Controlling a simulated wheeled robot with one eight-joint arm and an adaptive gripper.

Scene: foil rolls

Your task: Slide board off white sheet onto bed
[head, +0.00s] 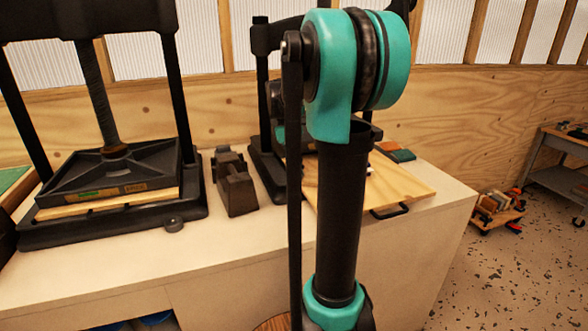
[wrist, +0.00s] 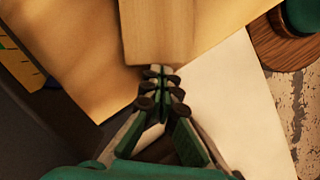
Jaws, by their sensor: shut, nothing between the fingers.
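A flat light-wood board (head: 405,187) with a dark handle (head: 389,211) at its front edge lies by the right press, partly hidden by my arm. A broad tan wooden surface fills the upper left of the wrist view (wrist: 75,55); it may be the same board. My gripper (wrist: 160,72) is shut and empty, its tips at the near end of a pale wooden block (wrist: 157,32). I cannot tell whether they touch. In the head view my arm hides the gripper. A white surface (wrist: 235,105) lies right of the fingers; I cannot tell sheet from tabletop. The bed is not clearly visible.
A large black press (head: 115,185) stands at the left of the pale bench (head: 235,250). A dark metal block (head: 235,188) stands between the presses. The right press (head: 262,160) is mostly behind my arm. Speckled floor and a low cart (head: 498,210) lie to the right.

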